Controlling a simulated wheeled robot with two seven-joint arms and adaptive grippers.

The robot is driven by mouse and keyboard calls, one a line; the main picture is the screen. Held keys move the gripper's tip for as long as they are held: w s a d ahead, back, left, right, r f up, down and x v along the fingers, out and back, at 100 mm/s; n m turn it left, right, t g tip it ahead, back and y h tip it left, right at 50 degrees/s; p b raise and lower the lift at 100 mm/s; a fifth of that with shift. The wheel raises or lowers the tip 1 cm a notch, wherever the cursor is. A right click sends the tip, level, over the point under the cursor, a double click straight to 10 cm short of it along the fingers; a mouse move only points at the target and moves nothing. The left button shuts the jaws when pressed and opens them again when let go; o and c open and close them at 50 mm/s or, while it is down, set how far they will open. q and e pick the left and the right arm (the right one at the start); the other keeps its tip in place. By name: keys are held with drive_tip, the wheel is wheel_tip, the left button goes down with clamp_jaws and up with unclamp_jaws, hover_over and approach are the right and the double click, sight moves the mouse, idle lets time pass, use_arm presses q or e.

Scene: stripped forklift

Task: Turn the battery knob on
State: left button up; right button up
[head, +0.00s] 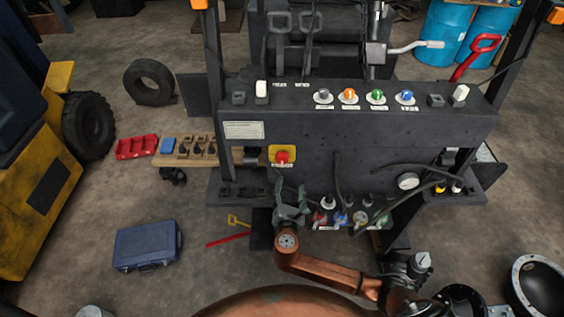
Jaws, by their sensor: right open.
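A red knob (282,157) sits on a yellow square plate on the front of the dark forklift panel, left of centre, with a small unreadable label under it. I take it as the battery knob; which position it is turned to cannot be made out. My right gripper (291,190) is just below the knob, its two fingers spread and pointing up towards the panel. It is open and empty, apart from the knob. My left gripper is not in view.
The panel top (365,117) carries a row of coloured knobs and white-tipped switches. A blue case (147,246) and a red bar (228,239) lie on the floor at left.

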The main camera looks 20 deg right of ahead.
sight(282, 161)
drive_tip(key=shift+w+a+r+n+t+p, duration=0.1)
drive_tip(key=shift+w+r+n+t, duration=0.45)
drive_tip(key=shift+w, duration=1)
drive_tip(key=shift+w+a+r+n+t+p, duration=0.2)
drive_tip(key=shift+w+r+n, duration=0.65)
drive_tip(key=shift+w, duration=0.65)
drive_tip(key=shift+w+a+r+n+t+p, duration=0.1)
drive_tip(key=shift+w+r+n+t, duration=0.5)
drive_tip(key=shift+w, duration=0.95)
drive_tip(key=shift+r, duration=0.15)
drive_tip(key=shift+c, duration=0.4)
drive_tip(key=c, duration=1.1)
